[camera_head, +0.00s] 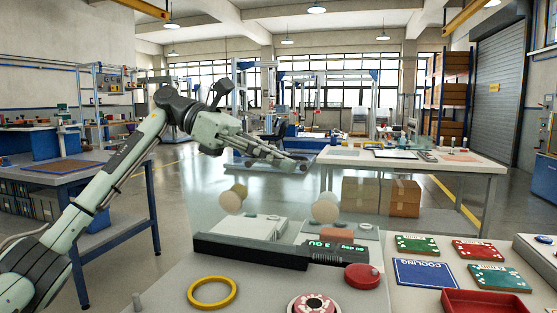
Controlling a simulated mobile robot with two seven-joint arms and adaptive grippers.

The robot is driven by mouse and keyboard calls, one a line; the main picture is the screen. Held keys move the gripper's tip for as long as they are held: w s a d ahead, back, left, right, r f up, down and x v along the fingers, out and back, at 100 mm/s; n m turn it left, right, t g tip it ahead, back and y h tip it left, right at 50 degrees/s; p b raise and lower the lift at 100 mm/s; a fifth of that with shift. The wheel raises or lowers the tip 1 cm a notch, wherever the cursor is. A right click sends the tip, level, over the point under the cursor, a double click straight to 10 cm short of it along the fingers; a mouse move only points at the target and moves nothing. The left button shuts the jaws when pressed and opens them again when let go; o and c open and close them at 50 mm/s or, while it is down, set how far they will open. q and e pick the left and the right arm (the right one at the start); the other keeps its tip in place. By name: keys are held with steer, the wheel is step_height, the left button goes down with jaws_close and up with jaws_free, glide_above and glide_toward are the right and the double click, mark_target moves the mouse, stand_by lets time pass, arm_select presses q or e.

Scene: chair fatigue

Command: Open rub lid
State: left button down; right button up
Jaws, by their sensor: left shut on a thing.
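The rub tester (262,249) stands on the bench in front of me, with a dark front panel showing green digits. Two pale round rubbing heads (325,209) stand over its light bed. A faint clear pane, which I take for the rub lid (203,205), seems to rise behind and around them; its outline is hard to make out. My left arm reaches in from the left, and my left gripper (301,164) is above the tester, near the top of that pane. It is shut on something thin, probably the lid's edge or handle. My right gripper is out of view.
A yellow ring (212,292), a red round knob (362,276) and a red-and-white disc (313,304) lie in front of the tester. On the right are a blue cooling mat (425,274), several colored cards (478,250) and a red tray (484,303).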

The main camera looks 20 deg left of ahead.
arm_select(q)
steer(key=shift+r, duration=0.35)
steer(key=c, duration=1.9)
jaws_free()
steer(key=shift+f, duration=0.15)
steer(key=v, duration=1.2)
steer(key=shift+a, duration=0.1)
